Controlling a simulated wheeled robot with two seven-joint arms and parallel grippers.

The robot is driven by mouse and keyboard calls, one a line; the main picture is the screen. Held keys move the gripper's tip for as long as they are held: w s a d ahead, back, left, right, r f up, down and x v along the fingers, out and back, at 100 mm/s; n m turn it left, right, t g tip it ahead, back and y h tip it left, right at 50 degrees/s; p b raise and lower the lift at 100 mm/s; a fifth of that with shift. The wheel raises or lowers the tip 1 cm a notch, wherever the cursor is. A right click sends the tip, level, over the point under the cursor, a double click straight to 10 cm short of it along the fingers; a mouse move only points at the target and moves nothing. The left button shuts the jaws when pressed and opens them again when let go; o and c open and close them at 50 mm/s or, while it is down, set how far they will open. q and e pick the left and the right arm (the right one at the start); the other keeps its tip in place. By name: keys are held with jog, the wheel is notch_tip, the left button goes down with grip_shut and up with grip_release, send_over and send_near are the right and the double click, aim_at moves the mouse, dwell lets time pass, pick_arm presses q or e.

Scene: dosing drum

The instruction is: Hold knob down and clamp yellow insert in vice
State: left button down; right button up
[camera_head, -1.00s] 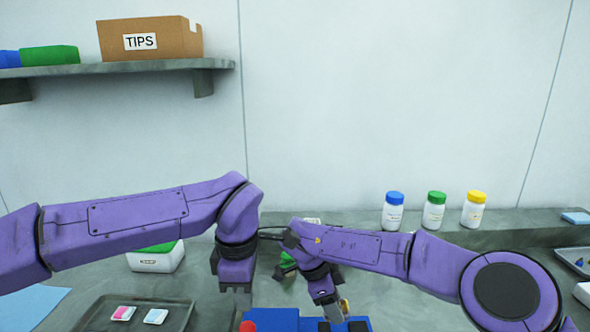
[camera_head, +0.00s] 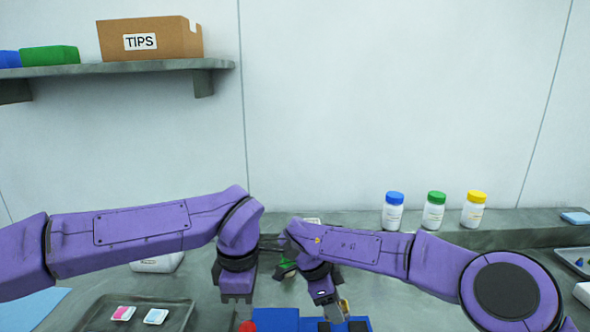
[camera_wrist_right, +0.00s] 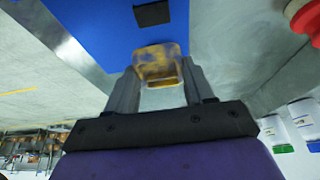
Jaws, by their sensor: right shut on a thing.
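The yellow insert (camera_wrist_right: 158,62) is between the fingers of my right gripper (camera_wrist_right: 160,88), which is shut on it, over or beside a blue body in the right wrist view. The insert also shows as a small yellow piece in the head view (camera_head: 344,305). The blue body (camera_head: 285,320) is at the bottom edge of the head view, largely cut off. The red knob (camera_head: 247,326) is at its left end and also shows in the right wrist view (camera_wrist_right: 303,14). My left gripper (camera_head: 237,299) points down above the knob; its finger opening is unclear. I cannot make out the vice jaws.
A grey tray (camera_head: 90,318) with a pink and a pale blue piece lies at left. A white box (camera_head: 158,264) sits behind my left arm. Three bottles with blue (camera_head: 394,212), green (camera_head: 433,212) and yellow (camera_head: 474,212) caps stand on the back ledge.

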aim_at(246, 324)
pick_arm(q)
jog(key=shift+f, duration=1.05)
jog(key=shift+f, duration=0.1)
jog(key=shift+f, duration=2.85)
jog(key=shift+s, duration=0.1)
pick_arm(e)
jog(key=shift+a+f, duration=0.1)
jog(key=shift+f, duration=2.35)
jog(key=shift+f, duration=0.1)
jog(key=shift+f, duration=0.8)
